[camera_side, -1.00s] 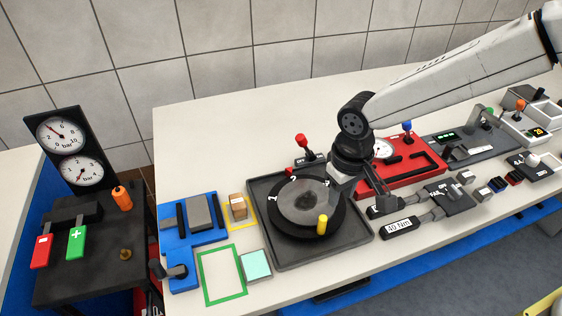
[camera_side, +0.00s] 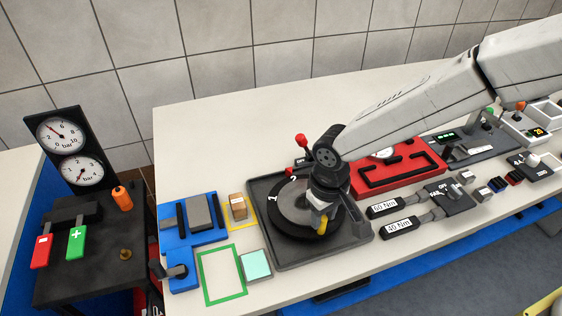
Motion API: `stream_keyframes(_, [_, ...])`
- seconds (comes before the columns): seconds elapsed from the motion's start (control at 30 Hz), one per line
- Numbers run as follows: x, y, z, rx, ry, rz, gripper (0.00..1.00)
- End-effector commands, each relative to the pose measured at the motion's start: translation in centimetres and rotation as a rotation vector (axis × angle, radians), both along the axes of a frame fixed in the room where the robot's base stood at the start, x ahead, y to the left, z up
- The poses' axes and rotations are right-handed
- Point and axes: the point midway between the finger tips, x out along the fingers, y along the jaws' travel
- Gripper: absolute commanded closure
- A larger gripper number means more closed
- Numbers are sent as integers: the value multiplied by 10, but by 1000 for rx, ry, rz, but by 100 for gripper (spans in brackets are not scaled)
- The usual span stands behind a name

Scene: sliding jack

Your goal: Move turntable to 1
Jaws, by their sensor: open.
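The turntable (camera_side: 289,222) is a round black disc with a grey centre, set in a dark square tray (camera_side: 264,253). A yellow peg (camera_side: 322,226) stands on its front right part. My gripper (camera_side: 319,207) is over the right part of the turntable, pointing down at the peg. It is open. I cannot tell whether the jaws are around the peg or just above it.
A red-knobbed lever (camera_side: 301,140) stands behind the turntable, close to my wrist. A red panel (camera_side: 398,167) and torque wrenches (camera_side: 399,226) lie to the right. A blue fixture (camera_side: 195,232), a green frame (camera_side: 222,275) and a mint block (camera_side: 256,265) lie to the left.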

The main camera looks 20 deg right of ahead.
Motion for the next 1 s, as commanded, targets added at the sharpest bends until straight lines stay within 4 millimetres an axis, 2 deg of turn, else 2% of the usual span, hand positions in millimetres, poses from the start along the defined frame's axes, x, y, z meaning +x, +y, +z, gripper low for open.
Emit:
stream_keyframes(0.1, [0, 0, -14, -1, 2, 0, 60])
stream_keyframes(0.3, [0, 0, -27, 0, 1, 0, 60])
stream_keyframes(0.63, [0, 0, -30, 0, -1, 0, 60])
stream_keyframes(0.67, [0, 0, -30, 0, -1, 0, 63])
stream_keyframes(0.7, [0, 0, -30, 0, -1, 0, 76])
stream_keyframes(0.77, [0, 0, -30, 0, -1, 0, 95])
stream_keyframes(0.8, [0, 0, -30, 0, -1, 0, 100])
stream_keyframes(1.0, [0, 0, -29, 0, -1, 0, 100])
